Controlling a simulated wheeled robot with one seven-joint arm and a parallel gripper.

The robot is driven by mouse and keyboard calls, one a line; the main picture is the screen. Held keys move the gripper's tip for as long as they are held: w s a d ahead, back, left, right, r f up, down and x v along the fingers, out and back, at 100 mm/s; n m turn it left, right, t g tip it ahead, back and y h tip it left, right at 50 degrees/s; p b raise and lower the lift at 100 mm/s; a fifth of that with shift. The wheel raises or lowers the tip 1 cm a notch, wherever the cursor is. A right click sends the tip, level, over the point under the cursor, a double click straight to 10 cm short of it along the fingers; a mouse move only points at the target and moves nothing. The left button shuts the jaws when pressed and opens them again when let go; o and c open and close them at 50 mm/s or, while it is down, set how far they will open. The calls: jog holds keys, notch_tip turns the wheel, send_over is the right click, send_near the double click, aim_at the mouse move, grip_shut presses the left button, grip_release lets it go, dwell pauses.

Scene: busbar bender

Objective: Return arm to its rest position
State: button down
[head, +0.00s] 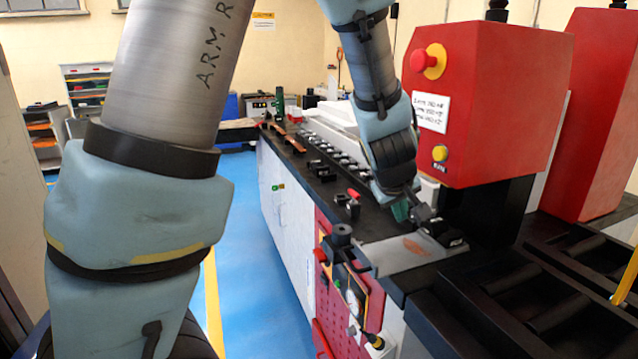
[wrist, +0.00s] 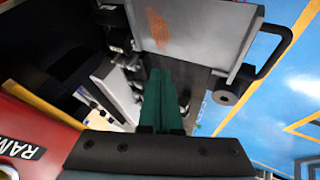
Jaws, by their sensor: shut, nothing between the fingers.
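My arm crosses the head view, with its near links large at the left and its wrist hanging over the bench beside the red machine head. My gripper (head: 401,210) is low over the black bench top (head: 375,228), close to the metal plate with a rusty patch. In the wrist view its green fingers (wrist: 160,100) are together, with nothing between them. Part of the gripper is hidden behind my wrist in the head view.
The red machine head (head: 490,100) stands close to the right of my wrist. The metal plate (head: 405,253) lies just below my gripper. Small black fittings (head: 350,203) stand on the bench to the left. A black roller frame (head: 545,290) is at right. Blue floor (head: 235,210) is open at left.

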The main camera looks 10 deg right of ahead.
jog(key=w+a+f+m+g+y, duration=0.1)
jog(key=w+a+g+y, duration=0.1)
jog(key=a, duration=1.6)
jog(key=s+a+y, duration=0.1)
jog(key=s+a, duration=0.1)
jog(key=a, duration=0.3)
jog(key=s+a+f+g, duration=0.1)
jog(key=s+a, duration=0.1)
jog(key=a, duration=0.4)
jog(key=s+a+m+g+y, duration=0.1)
jog(key=s+a, duration=0.1)
jog(key=a, duration=0.3)
jog(key=shift+s+a+f+y, duration=0.15)
jog(key=shift+s+y, duration=0.15)
jog(key=shift+s, duration=0.05)
